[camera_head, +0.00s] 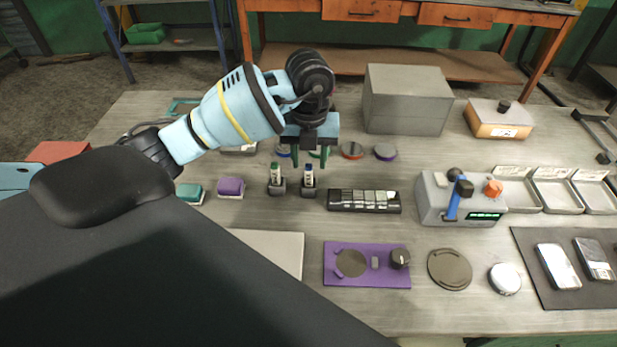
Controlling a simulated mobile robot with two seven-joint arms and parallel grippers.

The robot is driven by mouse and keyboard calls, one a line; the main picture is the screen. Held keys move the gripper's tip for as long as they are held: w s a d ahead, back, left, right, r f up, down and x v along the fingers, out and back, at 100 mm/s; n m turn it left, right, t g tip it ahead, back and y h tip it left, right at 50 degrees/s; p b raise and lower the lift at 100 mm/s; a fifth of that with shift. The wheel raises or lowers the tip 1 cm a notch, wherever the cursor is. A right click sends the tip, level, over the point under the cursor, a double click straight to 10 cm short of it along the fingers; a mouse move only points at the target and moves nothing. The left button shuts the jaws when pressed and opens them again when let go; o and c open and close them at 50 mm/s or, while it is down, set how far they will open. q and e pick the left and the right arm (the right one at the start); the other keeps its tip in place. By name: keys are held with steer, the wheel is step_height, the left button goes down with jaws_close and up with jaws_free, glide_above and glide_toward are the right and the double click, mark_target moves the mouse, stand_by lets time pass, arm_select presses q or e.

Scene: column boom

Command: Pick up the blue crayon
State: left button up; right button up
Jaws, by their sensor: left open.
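The blue crayon (309,177) is a short white stick with a dark blue top, standing upright in a small dark holder (308,191) near the table's middle. A similar crayon with a green top (275,173) stands in its own holder just to the left. My left gripper (310,160) points down with its two dark green fingers apart and nothing between them. Its fingertips show just above the blue crayon's top in the picture, one on each side. I cannot tell the exact height gap. My right gripper is not in view.
Coloured discs, among them a red one (352,150) and a purple one (385,152), lie behind the crayons. A black tray (364,209) is close on the right, then a grey device with levers (432,208). A purple panel (340,279) lies in front. A grey box (407,98) stands behind.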

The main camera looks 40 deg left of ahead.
mark_target(308, 165)
arm_select(q)
steer(key=shift+f, duration=1.75)
steer(key=shift+a, duration=0.1)
jaws_close()
